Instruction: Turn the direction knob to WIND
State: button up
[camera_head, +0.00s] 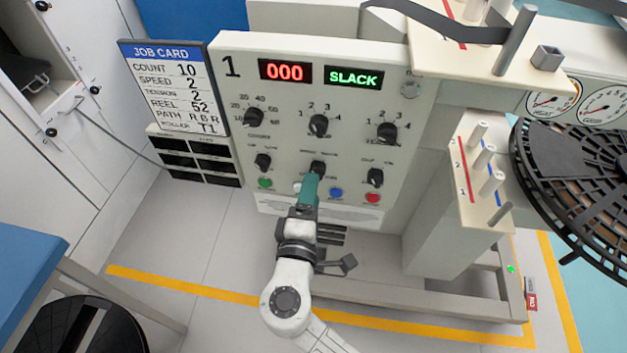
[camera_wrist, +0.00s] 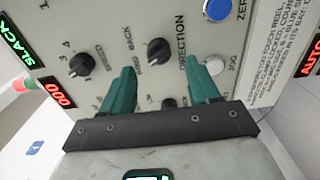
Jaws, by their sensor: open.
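The direction knob (camera_wrist: 158,50) is a round black knob, its DIRECTION label beside it in the wrist view. In the head view it is the lower middle knob (camera_head: 317,167) of the station panel. My gripper (camera_head: 310,182) is just below it in the head view, in front of the panel. In the wrist view its two teal fingers (camera_wrist: 160,64) are spread and empty, with the knob just beyond the gap between the tips. Contact is not visible. The small position words around the knob are hard to read, and I cannot tell which one it points at.
A lower left knob (camera_head: 262,160) and a lower right knob (camera_head: 375,176) flank it. Push buttons sit below, including a blue one (camera_head: 336,192) and a red one (camera_head: 373,198). Upper knobs (camera_head: 319,124) and displays reading 000 and SLACK (camera_head: 353,77) are above. A job card (camera_head: 168,82) stands left.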

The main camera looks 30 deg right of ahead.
jog(key=v, duration=0.6)
jog(key=shift+s, duration=0.1)
dwell(0.4)
jog(key=s+d+f+m+g+y+p, duration=0.1)
jog(key=s+d+f+m+g+p, duration=0.15)
jog(key=s+d+m+g, duration=0.4)
jog(key=s+d+f+m+g+y+p, duration=0.1)
jog(key=d+f+g, duration=0.2)
jog(key=d, duration=0.6)
jog(key=s+a+f+m+g+y+p, duration=0.1)
jog(key=s+m+g+y+p, duration=0.3)
jog(key=s+y, duration=0.4)
jog(key=s+f, duration=0.1)
jog(key=s, duration=0.4)
jog(key=shift+s, duration=0.3)
